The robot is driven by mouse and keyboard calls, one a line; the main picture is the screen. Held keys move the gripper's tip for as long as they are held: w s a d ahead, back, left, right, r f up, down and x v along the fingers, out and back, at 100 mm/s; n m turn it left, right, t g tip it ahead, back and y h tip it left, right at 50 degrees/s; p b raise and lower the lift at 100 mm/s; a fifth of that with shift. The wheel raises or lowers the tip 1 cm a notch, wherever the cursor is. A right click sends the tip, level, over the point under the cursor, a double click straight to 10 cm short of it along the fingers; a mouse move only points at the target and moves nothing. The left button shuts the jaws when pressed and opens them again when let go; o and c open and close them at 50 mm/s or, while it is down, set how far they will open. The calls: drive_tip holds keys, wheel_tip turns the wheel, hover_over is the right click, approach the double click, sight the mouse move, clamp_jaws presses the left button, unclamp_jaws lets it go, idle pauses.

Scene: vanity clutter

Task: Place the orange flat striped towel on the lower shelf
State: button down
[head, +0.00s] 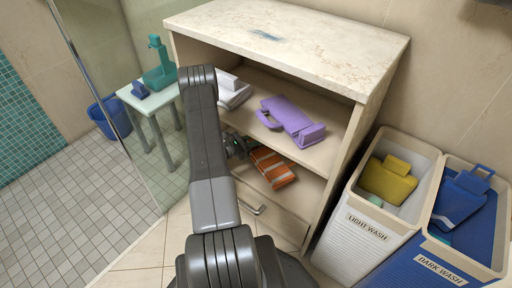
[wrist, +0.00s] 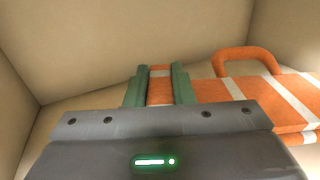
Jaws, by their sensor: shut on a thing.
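The orange striped towel (head: 273,168) is flat, with white stripes and a loop. It is inside the lower compartment of the cabinet, at or just above the lower shelf (head: 303,193); I cannot tell whether it rests fully on it. My gripper (head: 240,148) reaches into that compartment and is partly hidden by my arm. In the wrist view my gripper's green fingers (wrist: 160,86) are shut on a narrow striped part of the towel, and the wider body of the towel (wrist: 265,98) with its loop extends to the right.
A purple towel-like item (head: 290,119) and a white one (head: 232,92) lie on the upper shelf. The cabinet's marble top (head: 300,35) is above. A light wash bin (head: 345,235) and dark wash bin (head: 430,270) stand to the right. A small table (head: 150,98) stands left.

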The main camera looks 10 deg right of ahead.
wheel_tip(320, 180, down, 4)
drive_tip(key=shift+r+b, duration=0.25)
drive_tip(key=shift+b, duration=0.4)
drive_tip(key=shift+w+d+f, duration=0.1)
drive_tip(key=shift+d+f, duration=0.05)
drive_tip(key=shift+f, duration=0.05)
drive_tip(key=shift+f+b, duration=0.1)
drive_tip(key=shift+b, duration=0.2)
drive_tip(key=c, duration=1.3)
unclamp_jaws()
drive_tip(key=shift+o, duration=0.2)
drive_tip(key=shift+a, duration=0.35)
drive_tip(key=p+v, duration=0.2)
drive_tip(key=v, duration=0.9)
drive_tip(key=shift+a, duration=0.15)
